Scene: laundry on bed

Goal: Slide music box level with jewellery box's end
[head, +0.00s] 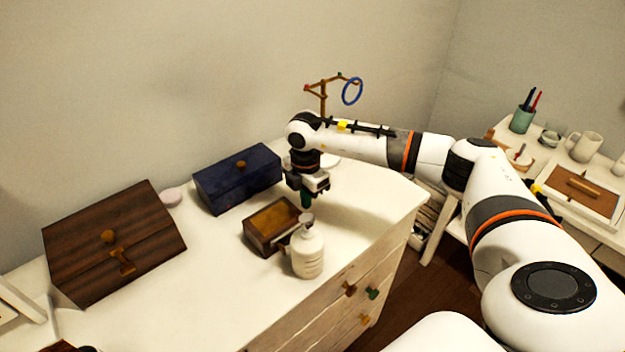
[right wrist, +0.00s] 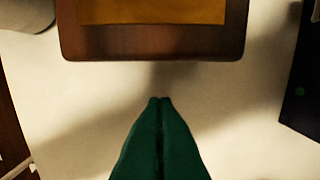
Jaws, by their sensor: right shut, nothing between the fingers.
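A small brown box with an amber top (head: 262,238), seemingly the music box, sits on the white dresser. No label confirms either name. My right gripper (head: 306,203) is shut and empty, pointing down just right of the small box. In the right wrist view its green fingertips (right wrist: 160,99) are together, with a gap of bare dresser top before the box. My left gripper is out of view.
A white pump bottle (head: 307,252) stands close in front of the small box. A stand with a blue ring (head: 352,91) is at the back. The dresser's right part is clear.

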